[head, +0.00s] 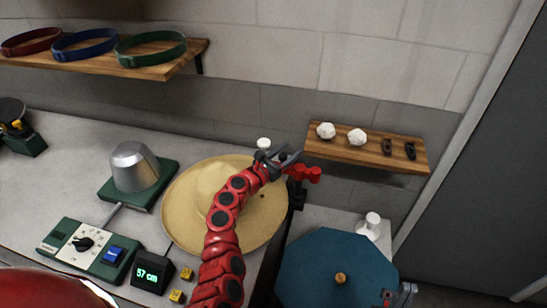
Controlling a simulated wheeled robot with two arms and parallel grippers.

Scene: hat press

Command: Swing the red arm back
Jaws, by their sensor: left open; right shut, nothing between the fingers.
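A short red arm (308,172) stands on a dark post at the counter's right edge, just below the small wooden shelf. My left gripper (284,155) is open beside it, slightly to its left. Whether the fingers touch the red arm cannot be told. My segmented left arm crosses over a wide tan straw-like disc (190,190), hiding part of it. My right gripper (403,292) is shut and empty at the bottom right, by the edge of a blue disc with a wooden knob (340,278).
A silver dome (135,167) sits on a green base at left. A control panel (90,247) and a display reading 57 cm (150,272) are in front. The small shelf (372,159) holds white lumps and dark pieces. Belts lie on the upper shelf (160,68).

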